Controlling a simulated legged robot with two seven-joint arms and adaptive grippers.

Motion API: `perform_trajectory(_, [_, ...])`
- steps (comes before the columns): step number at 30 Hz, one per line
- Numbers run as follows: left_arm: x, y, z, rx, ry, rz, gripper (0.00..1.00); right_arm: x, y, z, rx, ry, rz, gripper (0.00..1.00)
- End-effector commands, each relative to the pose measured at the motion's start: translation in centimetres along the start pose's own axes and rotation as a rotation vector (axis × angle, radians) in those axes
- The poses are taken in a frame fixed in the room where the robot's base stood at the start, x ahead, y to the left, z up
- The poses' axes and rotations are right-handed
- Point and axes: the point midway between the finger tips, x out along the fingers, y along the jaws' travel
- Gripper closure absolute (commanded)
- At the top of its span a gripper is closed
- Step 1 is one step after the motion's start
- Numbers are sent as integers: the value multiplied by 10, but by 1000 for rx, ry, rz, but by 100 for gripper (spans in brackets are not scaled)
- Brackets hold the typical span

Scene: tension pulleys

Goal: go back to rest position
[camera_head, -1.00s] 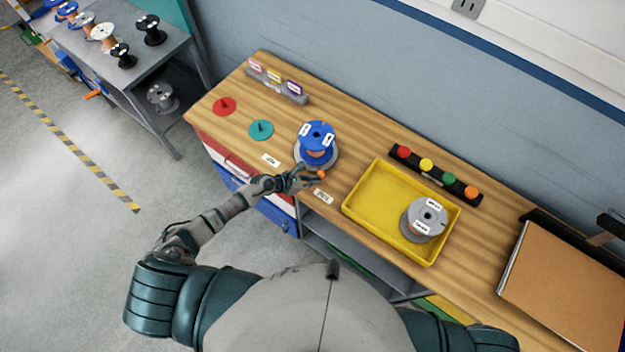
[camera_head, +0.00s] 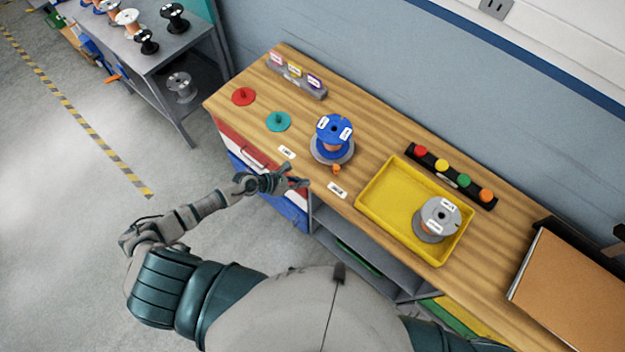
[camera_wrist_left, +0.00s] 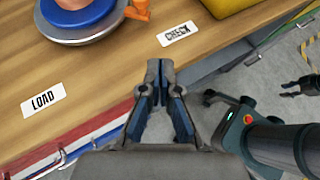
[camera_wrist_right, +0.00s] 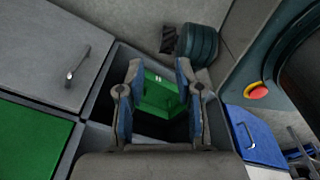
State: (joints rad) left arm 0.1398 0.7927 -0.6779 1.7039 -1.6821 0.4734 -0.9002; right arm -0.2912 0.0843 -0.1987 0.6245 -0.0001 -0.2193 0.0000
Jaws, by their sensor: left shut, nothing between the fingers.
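My left gripper (camera_head: 295,176) is shut and empty at the front edge of the wooden table. In the left wrist view its fingertips (camera_wrist_left: 160,72) meet, between the LOAD label (camera_wrist_left: 42,100) and the CHECK label (camera_wrist_left: 178,33). The blue spool (camera_head: 334,131) stands upright on a grey round base (camera_head: 331,157) behind it, apart from the fingers, with a small orange knob (camera_head: 337,169) at its front. My right gripper (camera_wrist_right: 158,72) shows only in the right wrist view. Its fingers are apart and empty, low over grey and green drawer fronts.
A yellow tray (camera_head: 372,201) holds a grey spool (camera_head: 438,216). Behind it is a strip with coloured buttons (camera_head: 450,178). Red (camera_head: 243,96) and teal (camera_head: 278,121) discs lie at the table's left. Open floor lies left.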

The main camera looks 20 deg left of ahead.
Motion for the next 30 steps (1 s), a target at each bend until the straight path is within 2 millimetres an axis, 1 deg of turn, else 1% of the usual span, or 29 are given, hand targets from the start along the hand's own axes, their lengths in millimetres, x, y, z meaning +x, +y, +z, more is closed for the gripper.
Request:
perform_trajectory(1, [-8, -2, -1, 1, 1, 0, 100, 1, 0, -4, 0, 5, 1, 65])
perform_trajectory(4, [-16, -4, 0, 1, 1, 0, 100, 1, 0, -4, 1, 5, 0, 65])
perform_trajectory(8, [-20, -4, 1, 0, 2, 1, 100, 1, -4, 5, 2, -6, -5, 65])
perform_trajectory(11, [-19, -3, -1, -27, -4, 5, 100, 0, -7, 13, 3, -17, -8, 65])
perform_trajectory(13, [-13, 1, -9, -134, -26, 21, 100, 1, -8, 15, 3, -21, -10, 65])
perform_trajectory(14, [-10, 5, -15, -214, -43, 34, 100, 2, -8, 16, 3, -22, -10, 65])
perform_trajectory(16, [1, 17, -38, -489, -99, 85, 100, 4, -8, 15, 3, -21, -10, 65])
perform_trajectory(17, [7, 23, -52, -640, -130, 115, 100, 5, -8, 15, 3, -21, -9, 65])
perform_trajectory(18, [13, 31, -79, -869, -174, 168, 100, 7, -8, 15, 2, -20, -9, 65])
perform_trajectory(20, [20, 38, -128, -1237, -248, 262, 100, 9, -8, 14, 2, -19, -9, 65])
perform_trajectory(21, [21, 38, -162, -1454, -291, 327, 100, 10, -8, 14, 2, -18, -9, 65])
perform_trajectory(23, [21, 30, -212, -1741, -349, 424, 100, 12, -8, 12, 2, -17, -9, 65])
perform_trajectory(24, [20, 21, -244, -1910, -382, 490, 100, 13, -8, 12, 1, -16, -9, 65])
perform_trajectory(26, [17, 0, -290, -2144, -430, 594, 100, 14, -8, 11, 1, -15, -9, 65])
perform_trajectory(27, [15, -17, -319, -2286, -460, 666, 100, 15, -8, 11, 1, -14, -9, 65])
perform_trajectory(29, [10, -47, -360, -2483, -504, 778, 100, 16, -8, 11, 1, -14, -9, 65])
perform_trajectory(30, [7, -71, -384, -2604, -531, 857, 100, 16, -8, 11, 0, -14, -9, 65])
